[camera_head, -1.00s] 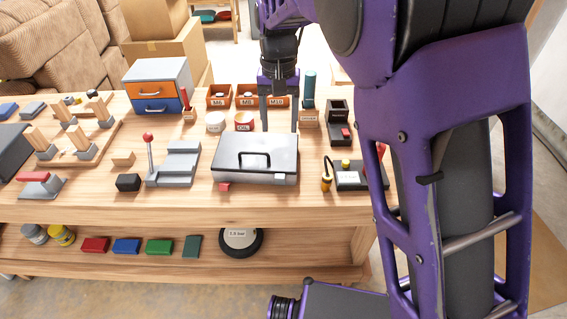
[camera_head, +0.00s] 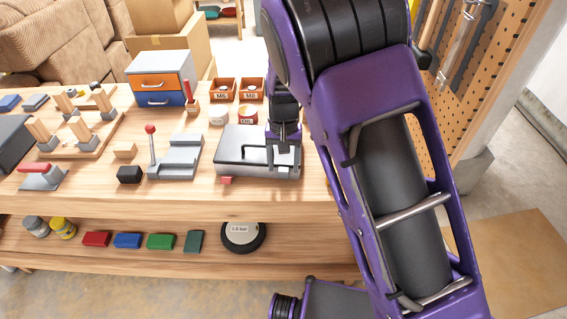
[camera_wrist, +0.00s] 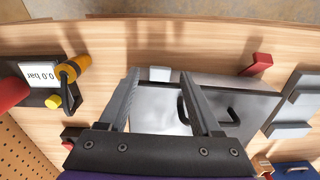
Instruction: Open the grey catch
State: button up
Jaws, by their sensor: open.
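The grey catch (camera_wrist: 160,74) is a small pale block on the front edge of the grey case (camera_wrist: 258,92), at the top middle of the wrist view. In the head view the case (camera_head: 228,145) lies flat on the bench with its lid down, and my arm covers part of its right side. My gripper (camera_head: 284,166) is over the right part of the case. In the wrist view my gripper (camera_wrist: 159,72) is open, with one finger on each side of the catch and nothing held. I cannot tell whether the fingers touch the case.
A red catch (camera_head: 226,180) sits on the same front edge, further left. A black handle (camera_wrist: 225,112) stands up from the lid, close to one finger. A gauge box (camera_wrist: 40,74) with a yellow-and-black part is beside the case. A red-knobbed lever (camera_head: 151,130) stands to the left.

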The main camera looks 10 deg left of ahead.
grip_shut()
dwell(0.3)
jog(key=shift+s+f+t+b, duration=0.25)
jog(key=shift+s+t+b, duration=0.55)
jog(key=shift+t, duration=0.3)
jog(key=t, duration=0.1)
jog(key=s+t, duration=0.1)
jog(key=shift+s+d+f+t+y, duration=0.15)
jog(key=shift+s+f+t+y, duration=0.15)
jog(key=shift+f+t+y, duration=0.1)
jog(key=t, duration=0.1)
jog(key=s+f+t, duration=0.1)
jog(key=shift+d+t, duration=0.15)
jog(key=shift+t, duration=0.15)
jog(key=shift+s+f+t+y+b, duration=0.2)
jog(key=shift+f+t+b, duration=0.05)
jog(key=shift+t, duration=0.3)
jog(key=shift+s+f+t+y+b, duration=0.15)
jog(key=shift+f+t+y+b, duration=0.1)
jog(key=shift+t, duration=0.3)
